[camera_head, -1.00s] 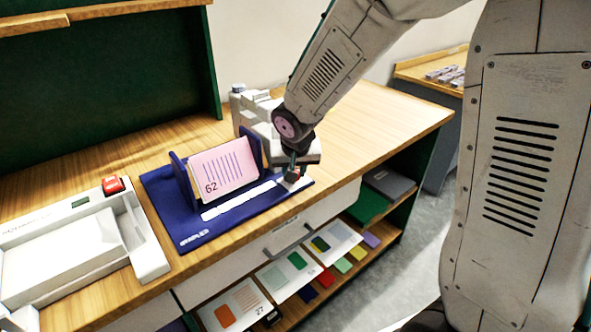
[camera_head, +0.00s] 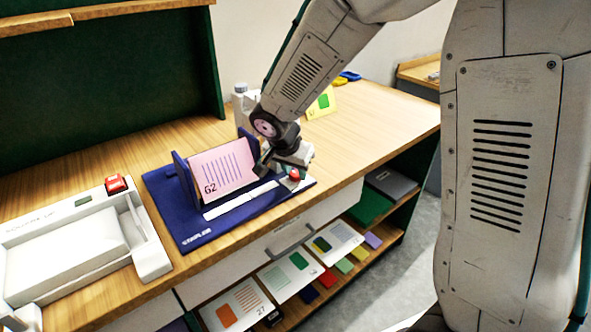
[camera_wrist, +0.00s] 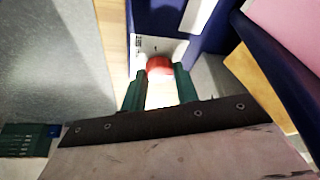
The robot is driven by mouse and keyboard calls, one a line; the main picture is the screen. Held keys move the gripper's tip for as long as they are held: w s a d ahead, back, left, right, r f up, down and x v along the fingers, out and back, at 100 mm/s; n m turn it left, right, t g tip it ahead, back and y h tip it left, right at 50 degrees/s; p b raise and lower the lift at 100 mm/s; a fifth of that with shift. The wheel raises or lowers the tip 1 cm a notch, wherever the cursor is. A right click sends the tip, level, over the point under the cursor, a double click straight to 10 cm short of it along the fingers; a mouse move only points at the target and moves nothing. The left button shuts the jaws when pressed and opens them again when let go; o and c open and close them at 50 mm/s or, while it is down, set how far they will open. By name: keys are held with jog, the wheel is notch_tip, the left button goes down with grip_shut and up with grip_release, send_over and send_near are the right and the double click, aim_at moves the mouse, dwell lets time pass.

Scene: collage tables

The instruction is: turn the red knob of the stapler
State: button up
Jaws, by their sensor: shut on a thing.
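The stapler has a dark blue base (camera_head: 184,217) on the wooden table. Its red knob (camera_head: 295,174) sits on a pale block at the base's right end. My gripper comes down over the knob from behind, tilted. In the wrist view the green fingers of my gripper (camera_wrist: 159,76) are on either side of the red knob (camera_wrist: 159,64), shut on it.
A white device with a red button (camera_head: 116,184) stands at the left. A yellow card (camera_head: 321,104) stands behind my arm. Open shelves under the tabletop hold cards (camera_head: 286,274). The tabletop (camera_head: 385,115) to the right is clear.

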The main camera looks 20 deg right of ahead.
jog(key=shift+a, duration=0.1)
jog(key=o, duration=1)
jog(key=shift+v, duration=3.9)
